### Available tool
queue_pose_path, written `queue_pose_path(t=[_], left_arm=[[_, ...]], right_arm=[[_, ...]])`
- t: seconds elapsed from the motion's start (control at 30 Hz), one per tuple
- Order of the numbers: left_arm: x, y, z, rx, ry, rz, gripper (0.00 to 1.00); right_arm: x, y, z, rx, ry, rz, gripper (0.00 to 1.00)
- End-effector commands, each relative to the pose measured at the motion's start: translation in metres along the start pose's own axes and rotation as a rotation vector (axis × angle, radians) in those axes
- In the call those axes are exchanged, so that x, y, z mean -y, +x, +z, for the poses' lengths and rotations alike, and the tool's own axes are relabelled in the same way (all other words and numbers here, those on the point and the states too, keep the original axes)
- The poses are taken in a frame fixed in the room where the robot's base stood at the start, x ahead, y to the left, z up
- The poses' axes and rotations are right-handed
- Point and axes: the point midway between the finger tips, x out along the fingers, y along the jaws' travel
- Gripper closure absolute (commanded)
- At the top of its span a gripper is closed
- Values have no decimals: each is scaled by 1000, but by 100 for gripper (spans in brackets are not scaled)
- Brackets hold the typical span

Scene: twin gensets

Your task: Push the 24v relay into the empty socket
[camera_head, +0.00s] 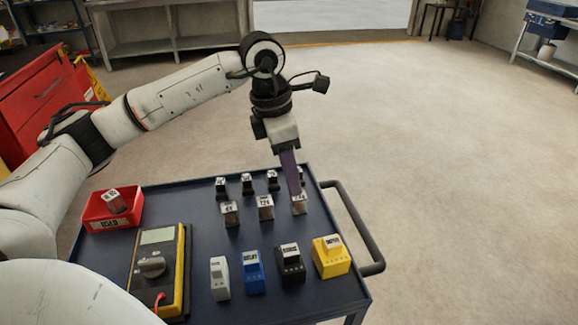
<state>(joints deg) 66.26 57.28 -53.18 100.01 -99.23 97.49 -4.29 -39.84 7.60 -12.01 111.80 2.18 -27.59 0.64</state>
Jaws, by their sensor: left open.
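My left gripper (294,190) points down over the right side of the blue cart top. Its purple fingers are open, with the tips at or just above the rightmost relay of a row of three (299,205); contact cannot be told. The middle relay (265,207) and the left relay (229,213) stand upright beside it. Their labels are too small to read surely, so I cannot tell which is the 24v relay. Behind them is a row of small black pieces with white tops (247,184); the rightmost is partly hidden by the gripper. I cannot make out an empty socket.
A red bin (93,224) holding one relay (112,201) sits at the cart's left. A yellow multimeter (153,267) and white (220,279), blue (254,273), black (291,265) and yellow (331,257) blocks stand in front. A handle (357,222) runs along the right edge.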

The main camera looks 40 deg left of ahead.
Motion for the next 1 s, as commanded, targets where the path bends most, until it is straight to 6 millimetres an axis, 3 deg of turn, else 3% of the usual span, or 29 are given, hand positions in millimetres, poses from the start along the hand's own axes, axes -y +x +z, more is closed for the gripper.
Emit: queue_pose_path(t=[0.1,0.5,1.0], left_arm=[[0,20,-1,0,0,-1,58],[0,63,0,1,0,-1,58],[0,68,0,1,0,0,58]], right_arm=[[0,9,0,-15,-6,-2,100],[2,26,-2,-42,-10,-8,100],[3,25,6,-32,-4,-11,100]])
